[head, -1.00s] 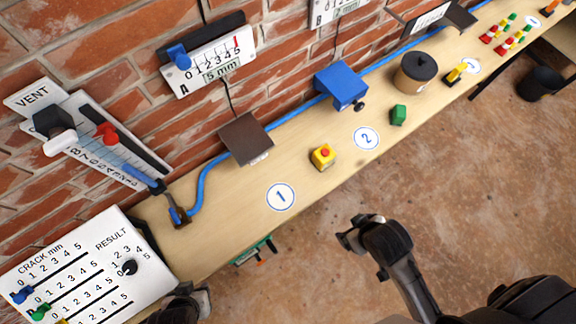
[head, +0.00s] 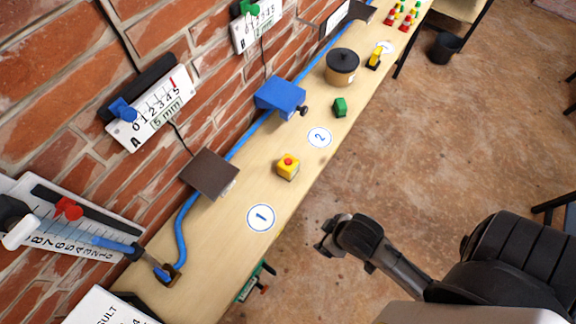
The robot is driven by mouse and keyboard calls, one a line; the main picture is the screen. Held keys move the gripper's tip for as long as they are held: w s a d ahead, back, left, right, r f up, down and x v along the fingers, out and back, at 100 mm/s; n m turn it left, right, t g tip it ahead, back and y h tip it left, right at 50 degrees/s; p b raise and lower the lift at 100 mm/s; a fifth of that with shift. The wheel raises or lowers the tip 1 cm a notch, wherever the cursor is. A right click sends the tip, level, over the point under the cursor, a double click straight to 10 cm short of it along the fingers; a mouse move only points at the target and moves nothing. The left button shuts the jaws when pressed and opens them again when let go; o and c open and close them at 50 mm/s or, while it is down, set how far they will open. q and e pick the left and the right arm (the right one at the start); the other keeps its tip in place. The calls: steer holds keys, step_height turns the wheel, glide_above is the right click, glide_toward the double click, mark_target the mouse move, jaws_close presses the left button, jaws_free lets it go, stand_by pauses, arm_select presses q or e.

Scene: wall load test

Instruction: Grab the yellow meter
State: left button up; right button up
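A small yellow box with a red button on top (head: 288,167) stands on the long wooden bench (head: 225,225), between the round signs 1 and 2. A smaller yellow object on a dark base (head: 374,58) stands farther along the bench. I cannot tell which of them is the meter. My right gripper (head: 328,238) is dark and hangs over the floor, to the right of the bench and apart from both. Its fingers are too small and dark to show whether it is open. My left gripper is out of view.
On the bench are a brown plate (head: 209,173), a blue box (head: 280,96), a green block (head: 340,107) and a lidded pot (head: 341,68). A blue hose (head: 183,225) runs along the brick wall. A black bin (head: 445,46) stands on the floor. Bench around sign 1 (head: 261,217) is clear.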

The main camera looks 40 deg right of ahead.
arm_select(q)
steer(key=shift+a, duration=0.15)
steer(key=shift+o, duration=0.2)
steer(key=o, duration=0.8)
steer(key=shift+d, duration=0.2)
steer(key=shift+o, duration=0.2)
